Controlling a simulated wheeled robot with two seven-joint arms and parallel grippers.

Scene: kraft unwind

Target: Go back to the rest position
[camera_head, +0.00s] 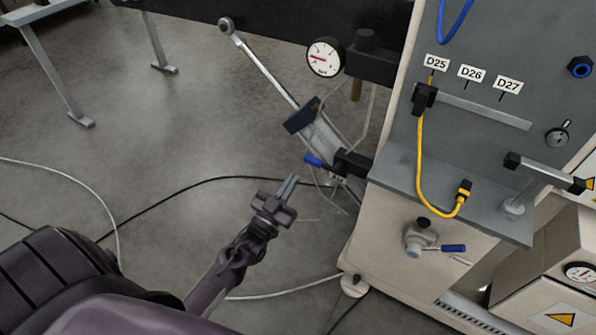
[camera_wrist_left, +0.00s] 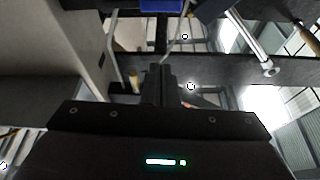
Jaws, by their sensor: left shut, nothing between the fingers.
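My left gripper (camera_head: 290,187) is in the middle of the head view, in the air over the floor, to the left of the machine cabinet. Its two fingers are together and hold nothing. The shut fingers also show in the left wrist view (camera_wrist_left: 160,84), pointing up in the picture. A blue-tipped lever (camera_head: 314,160) on the machine appears just beyond the fingertips, with a visible gap between them. My right gripper is in neither view.
The grey panel (camera_head: 480,130) with labels D25, D26 and D27 carries a yellow cable (camera_head: 420,150). A pressure gauge (camera_head: 324,57) and a slanted metal bar (camera_head: 262,68) are behind the gripper. A blue-handled valve (camera_head: 420,241) is below the shelf. Cables cross the open floor (camera_head: 150,140).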

